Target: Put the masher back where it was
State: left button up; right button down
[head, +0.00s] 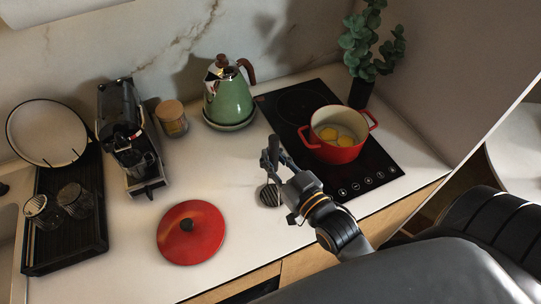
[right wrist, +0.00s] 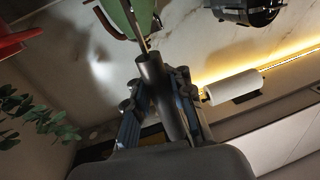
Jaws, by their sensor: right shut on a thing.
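The masher (head: 269,195) has a dark ribbed head, which shows low over the white counter in the head view, left of the cooktop. I cannot tell whether it touches the counter. My right gripper (head: 279,162) is shut on the masher's upright dark handle. In the right wrist view the thick handle (right wrist: 165,90) sits between the fingers of my right gripper (right wrist: 160,108), with a thin metal shaft beyond it. The red pot (head: 335,151) stands on the cooktop with yellow pieces inside, right of the gripper. My left gripper is out of view.
A red lid (head: 191,233) lies on the counter at front left. A green kettle (head: 230,97) stands behind the gripper. The black cooktop (head: 375,170), a coffee machine (head: 128,140), a jar (head: 172,119) and a dark tray (head: 60,247) surround a clear middle stretch of counter.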

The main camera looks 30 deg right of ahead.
jog(key=c, duration=1.2)
grip_release()
jog(key=shift+w+f, duration=0.1)
jog(key=shift+f, duration=0.1)
jog(key=shift+o, duration=0.2)
jog(key=shift+r, duration=0.2)
jog(key=shift+s+f, duration=0.1)
jog(key=shift+s, duration=0.2)
pick_arm(q)
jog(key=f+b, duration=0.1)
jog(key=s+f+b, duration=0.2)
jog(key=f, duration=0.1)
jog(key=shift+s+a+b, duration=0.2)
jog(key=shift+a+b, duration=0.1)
jog(key=shift+b, duration=0.1)
pick_arm(e)
jog(key=s+d, duration=0.1)
jog(key=s, duration=1)
jog(key=shift+s+d, duration=0.2)
jog(key=shift+d, duration=0.05)
